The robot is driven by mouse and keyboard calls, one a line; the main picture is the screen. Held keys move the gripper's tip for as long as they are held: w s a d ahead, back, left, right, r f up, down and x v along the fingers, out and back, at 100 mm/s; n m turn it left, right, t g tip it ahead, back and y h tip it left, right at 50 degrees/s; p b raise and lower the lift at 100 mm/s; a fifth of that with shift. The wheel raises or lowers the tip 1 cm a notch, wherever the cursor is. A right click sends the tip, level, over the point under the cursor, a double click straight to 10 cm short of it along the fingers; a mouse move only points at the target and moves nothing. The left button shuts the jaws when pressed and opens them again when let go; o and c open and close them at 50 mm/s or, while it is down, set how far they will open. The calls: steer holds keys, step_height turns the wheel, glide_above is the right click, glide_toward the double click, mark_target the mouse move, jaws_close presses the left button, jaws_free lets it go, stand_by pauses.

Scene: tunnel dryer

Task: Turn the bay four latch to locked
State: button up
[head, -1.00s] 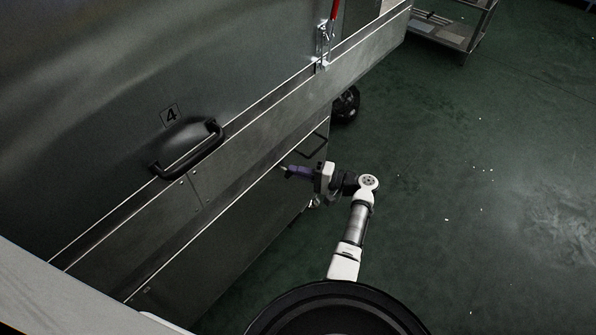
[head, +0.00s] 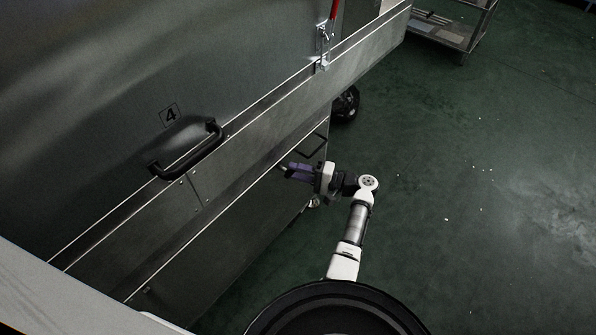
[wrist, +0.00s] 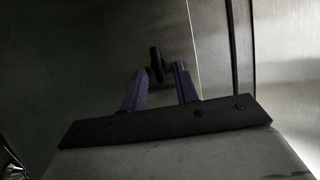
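The bay four door (head: 90,80) is a grey metal panel with a "4" label (head: 171,115). A small dark upright lever (wrist: 156,65), apparently the latch, stands out from the metal face in the wrist view. It lies between and just beyond my fingertips. Its base and any lock marking cannot be made out, and in the head view it is hardly distinguishable. My gripper (head: 287,169) is beside the lower panel, its purple fingers pointing left at it. The wrist view shows my gripper (wrist: 160,70) with fingers apart; contact with the lever cannot be told.
A black bar handle (head: 187,150) sits below the label. A metal clamp (head: 322,45) with a red lever is higher up at the right. A thin dark handle (head: 316,146) is near my gripper. A shelf cart (head: 445,28) stands at the back; green floor at right is clear.

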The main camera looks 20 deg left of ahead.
steer(key=d+b, duration=0.2)
steer(key=d, duration=1.1)
steer(key=shift+w+d, duration=0.3)
steer(key=shift+d, duration=0.1)
